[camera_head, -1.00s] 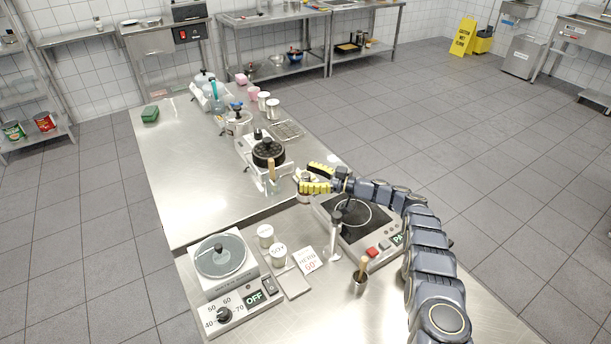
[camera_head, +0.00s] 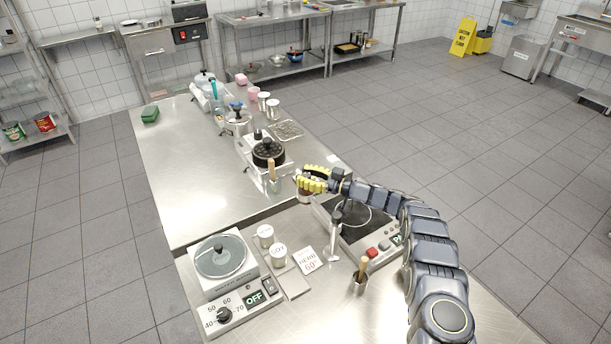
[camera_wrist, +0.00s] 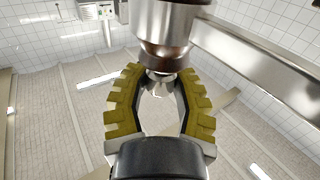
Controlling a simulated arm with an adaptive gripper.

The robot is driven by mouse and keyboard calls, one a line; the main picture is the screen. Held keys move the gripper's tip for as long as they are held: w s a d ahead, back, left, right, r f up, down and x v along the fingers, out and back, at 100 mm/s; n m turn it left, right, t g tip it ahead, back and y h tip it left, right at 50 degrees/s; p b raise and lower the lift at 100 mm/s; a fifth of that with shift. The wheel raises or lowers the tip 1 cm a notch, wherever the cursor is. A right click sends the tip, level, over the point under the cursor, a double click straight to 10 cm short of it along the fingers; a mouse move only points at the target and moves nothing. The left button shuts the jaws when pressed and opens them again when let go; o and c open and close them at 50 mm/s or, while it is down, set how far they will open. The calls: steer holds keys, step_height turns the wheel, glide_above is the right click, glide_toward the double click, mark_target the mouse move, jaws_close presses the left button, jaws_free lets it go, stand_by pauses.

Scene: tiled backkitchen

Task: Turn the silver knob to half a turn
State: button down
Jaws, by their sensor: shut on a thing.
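My gripper (camera_head: 314,181), with yellow ribbed fingers, is at the near right corner of the long steel table in the head view. In the wrist view my gripper (camera_wrist: 160,78) has its fingers bowed out, with the tips close together at a small silver faceted piece (camera_wrist: 162,73), which looks like the silver knob. That piece sits at the end of a round metal body with a brownish band (camera_wrist: 165,52). The fingers hide part of the knob, and its turn angle cannot be read. In the head view the knob cannot be made out.
A dark-topped cooker (camera_head: 358,225) with red and dark buttons stands right beside my arm. A black-lidded pot (camera_head: 268,152) stands behind my gripper. A round-topped device with a temperature dial (camera_head: 221,257) is at the left. In the wrist view a steel bar (camera_wrist: 265,65) crosses the upper right.

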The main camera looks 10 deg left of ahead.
steer(key=shift+m+t, duration=0.4)
steer(key=shift+t, duration=0.2)
steer(key=shift+r+m+t+h, duration=0.1)
steer(key=shift+m+t+h, duration=0.75)
steer(key=shift+t, duration=0.65)
steer(key=shift+m+t, duration=0.5)
steer(key=shift+m, duration=0.05)
steer(key=shift+d, duration=0.1)
steer(key=c, duration=0.8)
jaws_free()
steer(key=v, duration=1.2)
steer(key=shift+s, duration=0.15)
